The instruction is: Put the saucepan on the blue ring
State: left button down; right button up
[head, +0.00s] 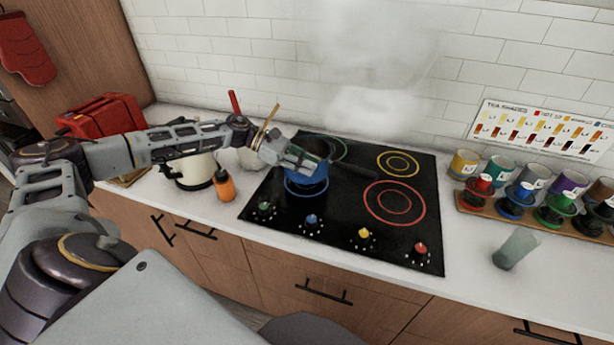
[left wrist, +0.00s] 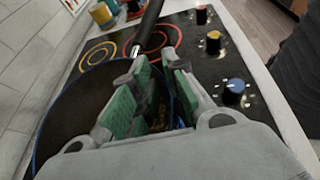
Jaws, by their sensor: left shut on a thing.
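The saucepan (head: 312,178) is blue outside and dark inside, with a long black handle (head: 353,171) pointing right. It is over the front-left burner of the black cooktop, and arcs of the blue ring (head: 291,192) show at its lower left. I cannot tell whether its base touches the glass. My left gripper (head: 303,160) is shut on the saucepan's near-left side. In the left wrist view, the green finger pads (left wrist: 150,100) straddle the wall of the pan (left wrist: 75,105), and its handle (left wrist: 150,25) points away. My right gripper is not in view.
The red ring (head: 394,203) and yellow ring (head: 398,164) are bare. Coloured knobs (head: 364,233) line the cooktop's front. A cream kettle (head: 193,172) and an orange bottle (head: 224,186) stand left, close under my arm. A glass (head: 514,248) and a rack of coloured cups (head: 535,200) stand right. Steam hangs behind.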

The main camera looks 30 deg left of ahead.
aim_at(307, 183)
pick_arm(q)
jog(key=shift+f, duration=0.5)
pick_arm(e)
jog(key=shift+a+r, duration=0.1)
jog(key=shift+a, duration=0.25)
pick_arm(q)
jog(key=shift+f+p, duration=0.3)
jog(key=shift+f, duration=1.6)
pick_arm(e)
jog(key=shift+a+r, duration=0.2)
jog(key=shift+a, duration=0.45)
